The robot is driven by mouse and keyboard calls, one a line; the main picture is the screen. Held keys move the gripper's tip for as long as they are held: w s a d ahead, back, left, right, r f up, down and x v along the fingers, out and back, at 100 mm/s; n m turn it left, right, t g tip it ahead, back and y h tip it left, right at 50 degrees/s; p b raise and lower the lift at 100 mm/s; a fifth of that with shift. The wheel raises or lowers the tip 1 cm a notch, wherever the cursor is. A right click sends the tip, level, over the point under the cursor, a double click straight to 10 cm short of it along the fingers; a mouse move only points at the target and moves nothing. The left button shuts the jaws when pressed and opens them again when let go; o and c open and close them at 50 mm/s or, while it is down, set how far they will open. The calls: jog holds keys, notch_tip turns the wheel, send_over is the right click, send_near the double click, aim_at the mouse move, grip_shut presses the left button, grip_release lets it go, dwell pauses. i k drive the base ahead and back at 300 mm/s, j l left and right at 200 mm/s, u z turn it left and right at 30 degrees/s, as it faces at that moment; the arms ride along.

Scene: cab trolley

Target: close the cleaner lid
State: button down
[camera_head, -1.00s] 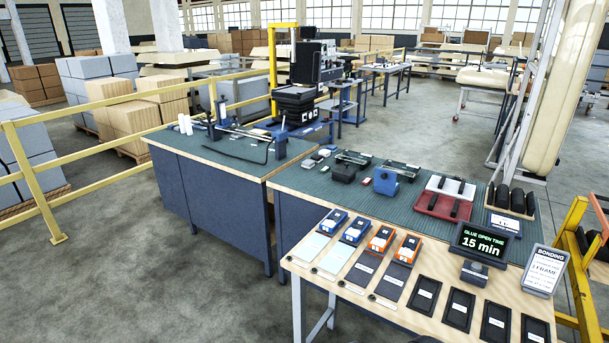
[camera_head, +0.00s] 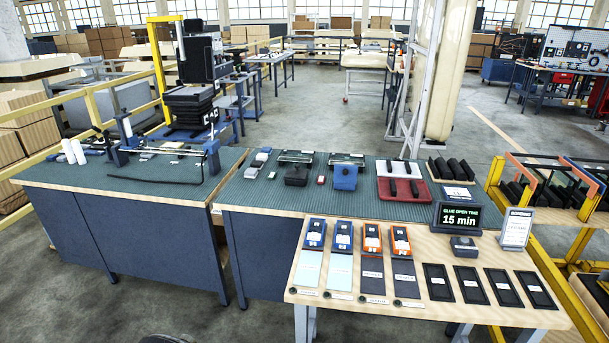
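No lid marked as the cleaner's can be made out. On the pale wooden table (camera_head: 420,312) stand two small blue boxes (camera_head: 343,237) and two orange boxes (camera_head: 372,238), each with a dark top. Their labels are too small to read, and I cannot tell whether any has a lid open. Pale and dark pads (camera_head: 309,268) lie in front of them. A small grey-black box (camera_head: 464,247) sits below the display, and I cannot tell what it is. My gripper is not in view.
A display (camera_head: 458,217) reads "GLUE OPEN TIME 15 min", with a sign (camera_head: 516,228) beside it. Several black trays (camera_head: 470,285) line the table's right part. Behind is a green-topped bench (camera_head: 255,200) with tools and a red tray (camera_head: 404,192). Grey floor (camera_head: 262,328) is free at lower left.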

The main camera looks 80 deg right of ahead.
aim_at(344, 173)
jog(key=i+z, duration=0.8)
jog(key=i+j+z, duration=0.25)
jog(key=i+z, duration=0.15)
jog(key=i+j+z, duration=0.4)
jog(key=i+l+z, duration=0.25)
jog(key=z, duration=0.25)
jog(key=i+z, duration=0.75)
jog(key=z, duration=0.25)
jog(key=i+l, duration=0.7)
